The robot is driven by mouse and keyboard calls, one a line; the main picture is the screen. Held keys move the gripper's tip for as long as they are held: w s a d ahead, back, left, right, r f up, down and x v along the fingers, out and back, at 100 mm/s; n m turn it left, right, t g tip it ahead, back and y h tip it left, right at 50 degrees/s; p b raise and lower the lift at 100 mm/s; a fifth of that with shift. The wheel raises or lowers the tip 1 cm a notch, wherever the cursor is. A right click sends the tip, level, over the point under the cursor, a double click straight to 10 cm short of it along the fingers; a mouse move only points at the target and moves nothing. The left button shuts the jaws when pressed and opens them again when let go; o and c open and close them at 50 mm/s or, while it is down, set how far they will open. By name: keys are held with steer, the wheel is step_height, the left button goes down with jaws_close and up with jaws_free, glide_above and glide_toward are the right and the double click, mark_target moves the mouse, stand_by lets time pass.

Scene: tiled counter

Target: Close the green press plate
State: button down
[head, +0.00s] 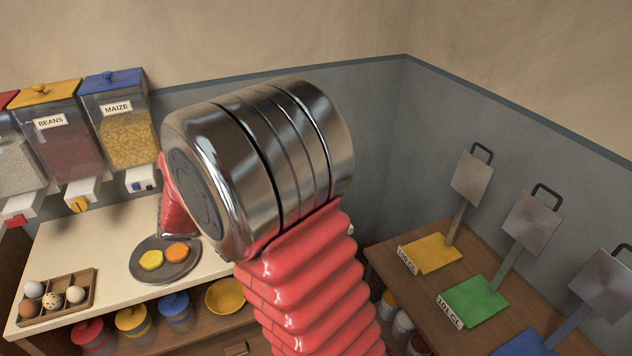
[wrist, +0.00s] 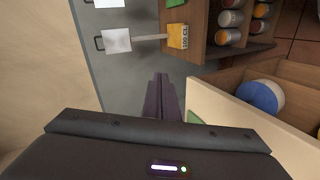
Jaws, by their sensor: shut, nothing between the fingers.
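The green press stands on the wooden counter at the right in the head view, with a flat green base (head: 475,302) labelled 101 CL. Its grey metal plate (head: 532,222) with a black handle (head: 548,195) is raised on a green arm, tilted up and apart from the base. In the wrist view only a bit of the green base (wrist: 176,3) and part of the raised plate (wrist: 109,3) show at the top edge. My gripper (wrist: 159,80) is shut and empty in the wrist view, apart from the presses. In the head view my arm hides it.
A yellow press (head: 430,254) and a blue press (head: 522,343) stand either side of the green one, plates raised. The left counter holds an egg tray (head: 58,312), a grey plate (head: 165,270) and food dispensers. A grey wall (head: 480,110) stands behind the presses.

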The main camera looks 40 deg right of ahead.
steer(key=s+a+r+n+t+y, duration=0.3)
steer(key=s+a+t+y, duration=0.1)
steer(key=a, duration=0.6)
steer(key=s+a+r+n+t+y, duration=0.3)
steer(key=s+a+r+t+y, duration=0.1)
steer(key=a+y, duration=0.4)
steer(key=shift+s+a+t, duration=0.8)
steer(key=shift+s+a, duration=0.1)
steer(key=shift+a, duration=0.35)
